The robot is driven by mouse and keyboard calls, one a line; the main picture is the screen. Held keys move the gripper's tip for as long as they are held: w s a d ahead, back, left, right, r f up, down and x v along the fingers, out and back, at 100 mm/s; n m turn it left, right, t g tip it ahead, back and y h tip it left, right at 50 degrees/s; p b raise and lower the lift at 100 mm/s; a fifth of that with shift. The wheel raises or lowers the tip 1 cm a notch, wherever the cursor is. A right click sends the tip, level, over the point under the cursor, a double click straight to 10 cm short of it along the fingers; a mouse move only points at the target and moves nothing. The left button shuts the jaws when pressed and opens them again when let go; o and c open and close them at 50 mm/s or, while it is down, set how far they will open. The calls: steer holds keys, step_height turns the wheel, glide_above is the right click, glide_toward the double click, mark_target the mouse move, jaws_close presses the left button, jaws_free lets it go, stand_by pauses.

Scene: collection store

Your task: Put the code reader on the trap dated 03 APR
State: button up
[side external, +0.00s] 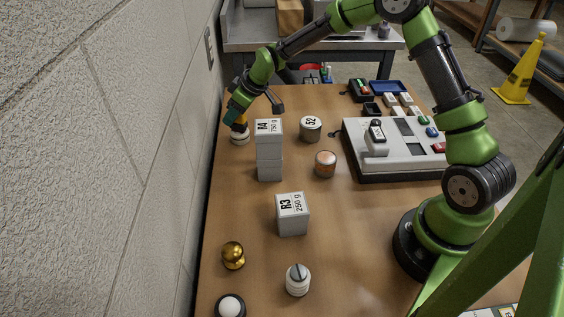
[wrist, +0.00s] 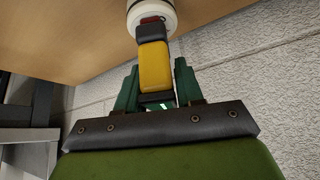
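A yellow and black handheld device (wrist: 154,65), which looks like the code reader, is between the green fingers of my gripper (wrist: 156,85). The fingers look closed on its lower part. Its black and red far end overlaps a white round object (wrist: 152,14) in the wrist view; I cannot tell whether they touch. In the side view my gripper (side external: 236,112) is at the table's far left by the wall, with the yellow device just above the white round object (side external: 239,138). No label reading 03 APR is legible in either view, so I cannot tell which thing is that trap.
Stacked boxes marked R4 (side external: 269,150), a can marked 52 (side external: 310,129) and an orange-banded tin (side external: 325,164) stand nearby. Box R3 (side external: 292,214), a gold knob (side external: 232,255) and a white knob (side external: 298,280) are nearer. A grey console (side external: 360,150) is right. The wall (side external: 120,150) borders the left.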

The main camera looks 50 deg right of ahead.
steer(key=o, duration=0.4)
steer(key=shift+c, duration=0.2)
steer(key=shift+r, duration=0.35)
steer(key=s+r+m+h, duration=0.1)
steer(key=s+r+m, duration=0.1)
steer(key=s+r, duration=1.2)
steer(key=s+r+m, duration=0.1)
steer(key=s+m, duration=0.2)
steer(key=s, duration=0.7)
steer(key=s+a+r+m+t, duration=0.1)
steer(key=s+r+m, duration=0.1)
steer(key=s, duration=0.8)
steer(key=shift+a+r+m, duration=0.25)
steer(key=shift+m, duration=0.65)
